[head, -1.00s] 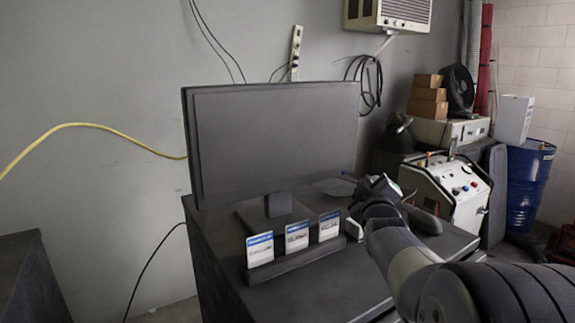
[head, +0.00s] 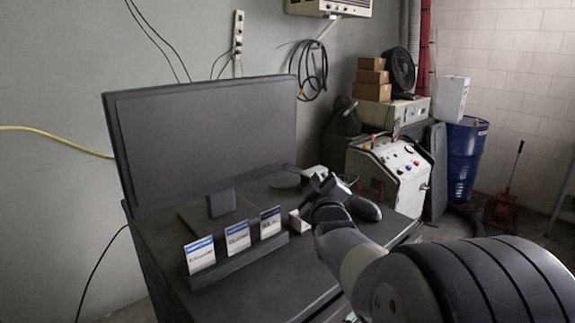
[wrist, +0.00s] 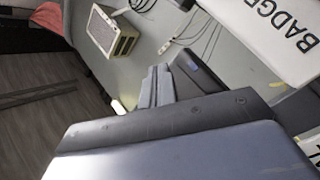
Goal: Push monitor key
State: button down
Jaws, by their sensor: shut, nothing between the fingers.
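The black monitor (head: 210,135) stands on the dark cabinet top on the left of the head view, its screen dark. My gripper (head: 322,183) is just right of the monitor's lower right corner, over the cabinet, apart from the monitor in the picture. Its fingers are shut and hold nothing. In the wrist view my gripper (wrist: 158,85) points up the picture toward the grey wall.
Three small cards (head: 238,237) stand in a dark holder in front of the monitor. A black mouse-like object (head: 364,208) lies beside my gripper. A white machine (head: 398,172) and a blue drum (head: 465,160) stand behind on the right.

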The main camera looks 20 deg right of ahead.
aim_at(287, 166)
jog(key=w+a+p, duration=0.2)
jog(key=w, duration=0.4)
jog(key=shift+w+a, duration=0.4)
jog(key=shift+w, duration=0.1)
dwell(1.6)
jog(key=shift+w+a, duration=0.15)
jog(key=shift+w, duration=0.1)
jog(key=shift+w+a+r, duration=0.2)
jog(key=shift+r, duration=0.25)
dwell(1.3)
jog(key=shift+s+d+f+b, duration=0.1)
jog(key=shift+s+f+b, duration=0.1)
jog(key=shift+b, duration=0.25)
